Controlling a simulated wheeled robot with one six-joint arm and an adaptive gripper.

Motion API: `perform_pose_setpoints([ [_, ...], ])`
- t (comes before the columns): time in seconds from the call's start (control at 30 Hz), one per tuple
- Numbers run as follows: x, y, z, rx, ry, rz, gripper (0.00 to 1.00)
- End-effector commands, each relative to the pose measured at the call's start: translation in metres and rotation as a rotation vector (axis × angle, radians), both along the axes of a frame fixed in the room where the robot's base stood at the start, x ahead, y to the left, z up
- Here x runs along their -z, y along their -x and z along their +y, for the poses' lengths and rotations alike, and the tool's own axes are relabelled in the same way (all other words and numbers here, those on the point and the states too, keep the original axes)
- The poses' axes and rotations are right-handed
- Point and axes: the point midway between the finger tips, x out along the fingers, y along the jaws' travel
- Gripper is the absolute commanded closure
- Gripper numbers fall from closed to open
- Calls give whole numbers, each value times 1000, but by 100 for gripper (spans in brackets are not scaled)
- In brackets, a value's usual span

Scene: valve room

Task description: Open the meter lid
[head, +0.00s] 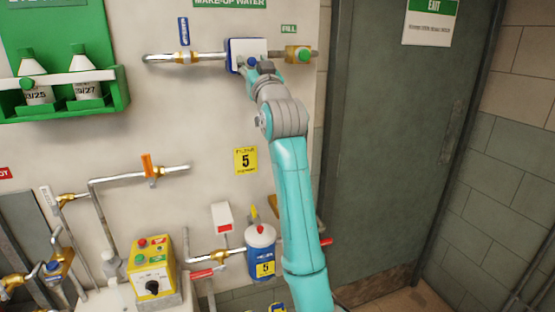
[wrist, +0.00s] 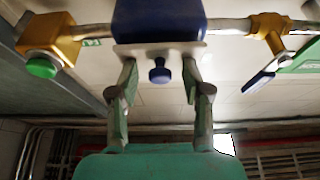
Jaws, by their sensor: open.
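The meter has a blue body (wrist: 158,20) with a white lid (head: 250,47), set in the pipe under the make-up water sign. A small blue knob (wrist: 159,72) sticks out from the lid in the wrist view. My gripper (wrist: 159,78) is open, with one finger on each side of the knob. Gaps show between the knob and both fingers. In the head view my gripper (head: 251,68) is at the lid's lower edge and hides part of it. The lid appears shut against the body.
A brass valve with a green knob (head: 305,54) is close to the right of the meter. A blue-handled valve (head: 184,32) is on the pipe to the left. A green bottle rack (head: 118,90) hangs farther left. A dark door (head: 390,150) stands at the right.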

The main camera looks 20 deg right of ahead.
Motion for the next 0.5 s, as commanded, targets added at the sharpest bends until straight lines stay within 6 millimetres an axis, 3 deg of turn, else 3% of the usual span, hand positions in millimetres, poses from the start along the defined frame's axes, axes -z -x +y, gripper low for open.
perform_pose_setpoints([
  [0.5, 28, 68, 2, 0, 0, -12, 52],
])
